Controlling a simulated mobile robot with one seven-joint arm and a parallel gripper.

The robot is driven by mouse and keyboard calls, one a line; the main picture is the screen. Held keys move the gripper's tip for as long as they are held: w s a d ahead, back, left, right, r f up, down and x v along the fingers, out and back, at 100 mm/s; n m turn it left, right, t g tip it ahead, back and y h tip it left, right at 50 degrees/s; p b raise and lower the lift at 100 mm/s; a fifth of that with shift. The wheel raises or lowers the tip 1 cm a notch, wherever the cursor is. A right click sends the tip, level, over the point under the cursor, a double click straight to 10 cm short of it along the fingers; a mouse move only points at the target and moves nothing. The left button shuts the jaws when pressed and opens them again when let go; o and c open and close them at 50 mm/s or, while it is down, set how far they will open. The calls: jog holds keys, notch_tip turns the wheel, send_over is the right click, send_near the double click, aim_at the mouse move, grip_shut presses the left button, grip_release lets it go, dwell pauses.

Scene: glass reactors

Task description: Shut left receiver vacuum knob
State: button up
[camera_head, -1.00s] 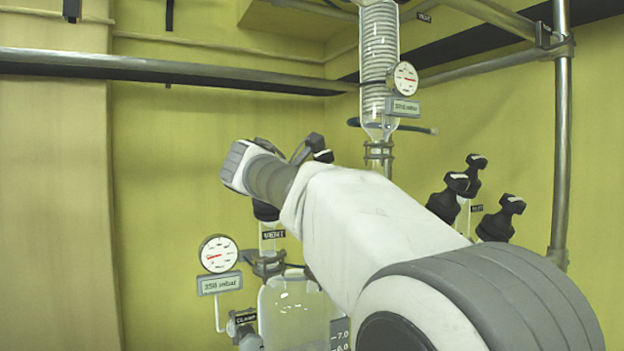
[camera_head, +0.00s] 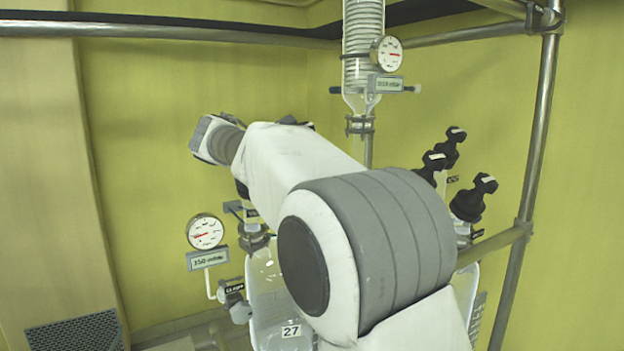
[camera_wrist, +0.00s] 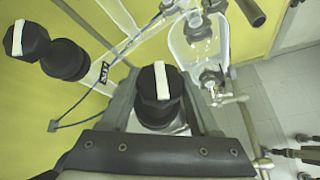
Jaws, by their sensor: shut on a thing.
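In the wrist view a black knob (camera_wrist: 161,84) with a white bar on top sits between the two grey fingers of my gripper (camera_wrist: 158,104). The gripper is shut on it. The white bar points nearly straight up and down in the picture. I cannot read a label for this knob. In the head view my arm hides the gripper and the held knob. The left receiver (camera_head: 262,300) is a glass vessel below my wrist, partly covered by my arm. A round gauge (camera_head: 205,231) with a small display stands at its left.
Several black knobs (camera_head: 474,197) top the right receiver. A glass coil column (camera_head: 362,40) and metal rails (camera_head: 536,170) stand close to my arm.

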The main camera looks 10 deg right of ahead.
jog(key=shift+f, duration=0.1)
jog(key=o, duration=1.4)
jog(key=p+v, duration=0.2)
jog(key=v, duration=1.5)
jog(key=shift+a, duration=0.15)
